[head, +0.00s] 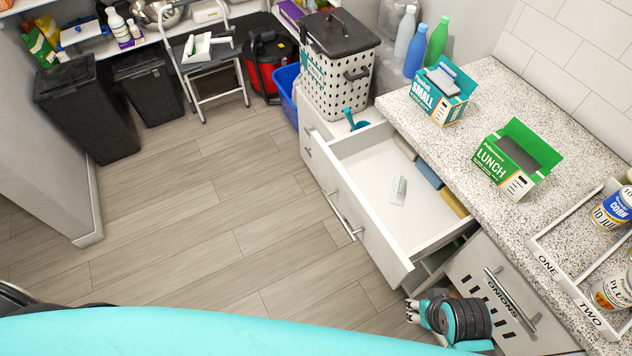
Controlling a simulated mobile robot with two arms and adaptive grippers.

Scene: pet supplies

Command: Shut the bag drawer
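The bag drawer (365,225) is pulled well out from under the speckled counter. Its white front has a long metal handle (343,214). Inside lie a small pale packet (397,192) and a row of boxes along the counter side, including a blue one (428,173). My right gripper (413,311) is low at the bottom of the view, just beyond the drawer's near corner and in front of the ONIONS drawer (503,305). It looks apart from the bag drawer, and its finger opening is too small to tell. My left gripper is not in view.
The counter (480,120) holds a SMALL box (440,95), a green LUNCH box (515,160) and a white divided tray (545,262) with cans. A white perforated bin (335,75) stands beyond the drawer. The wooden floor (200,220) left of the drawer is clear.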

